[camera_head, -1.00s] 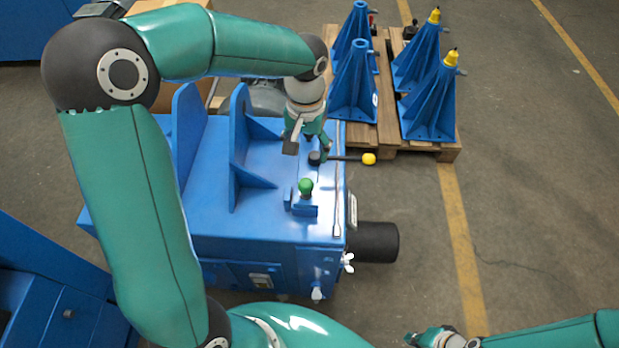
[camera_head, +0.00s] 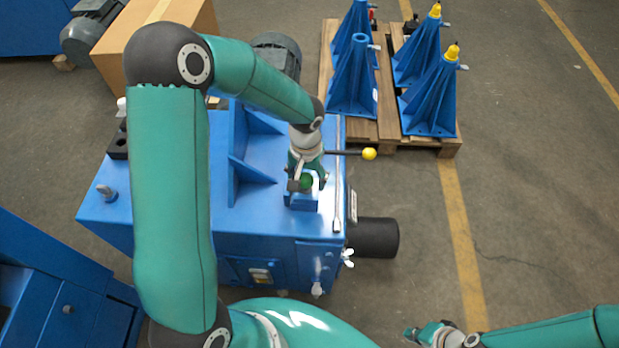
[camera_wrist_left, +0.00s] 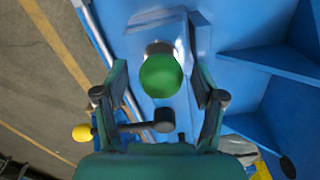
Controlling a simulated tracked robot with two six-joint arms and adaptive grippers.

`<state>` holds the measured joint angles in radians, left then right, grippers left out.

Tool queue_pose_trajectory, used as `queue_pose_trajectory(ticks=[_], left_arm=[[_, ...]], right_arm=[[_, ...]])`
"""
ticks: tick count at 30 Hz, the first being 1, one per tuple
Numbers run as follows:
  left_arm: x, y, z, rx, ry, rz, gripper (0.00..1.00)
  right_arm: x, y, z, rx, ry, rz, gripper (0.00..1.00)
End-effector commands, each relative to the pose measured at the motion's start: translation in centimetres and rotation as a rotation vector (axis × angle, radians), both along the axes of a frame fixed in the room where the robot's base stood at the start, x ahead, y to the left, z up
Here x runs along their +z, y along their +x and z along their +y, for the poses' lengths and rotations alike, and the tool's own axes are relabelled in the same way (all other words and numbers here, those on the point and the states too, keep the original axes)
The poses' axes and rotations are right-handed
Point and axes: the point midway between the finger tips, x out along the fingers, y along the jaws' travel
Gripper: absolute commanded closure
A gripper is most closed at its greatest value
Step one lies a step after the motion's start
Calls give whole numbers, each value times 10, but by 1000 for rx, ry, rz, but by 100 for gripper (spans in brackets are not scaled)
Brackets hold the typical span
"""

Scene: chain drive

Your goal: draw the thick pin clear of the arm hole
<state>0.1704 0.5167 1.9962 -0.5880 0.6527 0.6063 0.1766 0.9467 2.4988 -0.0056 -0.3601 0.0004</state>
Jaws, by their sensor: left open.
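A green ball knob (camera_head: 305,181), seemingly the head of a pin, stands on a small blue block (camera_head: 304,203) near the right edge of the blue machine's top. In the left wrist view the green knob (camera_wrist_left: 160,76) sits between the two fingers with a pale collar behind it. My left gripper (camera_head: 307,184) is open around the knob, with a gap on both sides. The pin's shaft is hidden under the knob, and I cannot tell which hole it sits in. My right gripper (camera_head: 427,333) is at the bottom right, away from the machine; its jaws are too small to read.
A black lever with a yellow ball (camera_head: 369,154) sticks out right, just behind the left gripper. Upright blue plates (camera_head: 238,150) stand left of it. A black cylinder (camera_head: 375,238) juts from the machine's right side. Blue stands (camera_head: 352,85) occupy a pallet behind.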

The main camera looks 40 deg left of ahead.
Motion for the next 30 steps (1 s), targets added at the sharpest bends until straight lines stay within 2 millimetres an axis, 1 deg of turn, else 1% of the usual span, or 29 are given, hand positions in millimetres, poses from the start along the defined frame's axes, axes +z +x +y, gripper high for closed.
queue_pose_trajectory(ticks=[4,5,12,17,23,30], left_arm=[[0,0,0,0,0,0,31],[0,0,0,0,0,0,32],[0,0,0,-1,0,0,72],[0,0,0,-1,0,0,99],[2,0,-1,-1,0,0,100],[14,1,-1,-1,-1,-1,100]], right_arm=[[0,0,0,0,0,0,100],[0,0,0,0,0,0,100],[0,0,0,0,0,0,100],[0,0,0,0,0,0,100],[1,0,0,0,0,0,100],[9,0,0,0,0,0,100]])
